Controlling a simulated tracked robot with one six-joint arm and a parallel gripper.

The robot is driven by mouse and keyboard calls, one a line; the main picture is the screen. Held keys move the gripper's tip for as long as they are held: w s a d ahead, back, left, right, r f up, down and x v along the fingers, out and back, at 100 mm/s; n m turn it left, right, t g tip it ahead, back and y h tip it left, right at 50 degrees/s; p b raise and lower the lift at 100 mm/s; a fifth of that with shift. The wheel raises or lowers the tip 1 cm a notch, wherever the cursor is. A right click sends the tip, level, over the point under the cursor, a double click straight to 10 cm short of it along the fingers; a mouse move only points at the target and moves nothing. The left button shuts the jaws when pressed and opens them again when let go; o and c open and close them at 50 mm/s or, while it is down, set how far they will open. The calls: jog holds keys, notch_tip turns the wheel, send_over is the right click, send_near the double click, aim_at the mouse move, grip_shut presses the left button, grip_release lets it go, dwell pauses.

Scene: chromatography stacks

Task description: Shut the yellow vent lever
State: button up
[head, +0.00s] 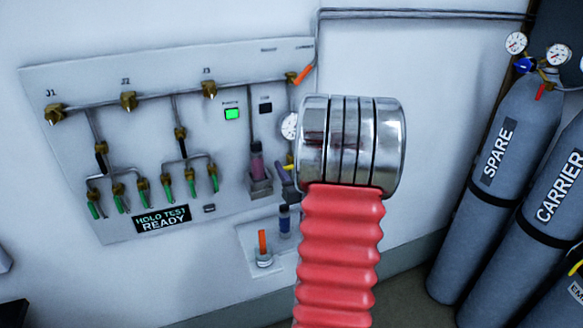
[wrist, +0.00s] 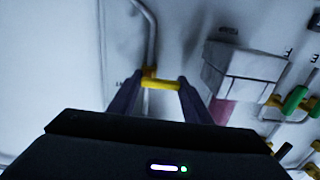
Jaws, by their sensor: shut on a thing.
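The yellow lever (wrist: 161,84) shows in the wrist view as a short bar lying crosswise on a grey pipe that comes down the white wall. My gripper (wrist: 160,80) is shut on it, with one dark purple finger at each end of the bar.
The wall panel (head: 230,175) carries brass valves, green-handled levers, a lit green button (head: 232,114) and a sign (head: 162,219) reading "HOLD TEST READY". A pressure gauge (head: 290,126) sits beside my arm. Grey gas cylinders (head: 497,180) stand at right. A grey box (wrist: 240,70) is right of my fingers.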

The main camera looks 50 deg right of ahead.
jog(key=shift+d+r, duration=0.1)
jog(key=shift+r, duration=0.05)
jog(key=o, duration=0.7)
jog(key=shift+s, duration=0.1)
jog(key=o, duration=0.4)
jog(key=shift+c, duration=0.2)
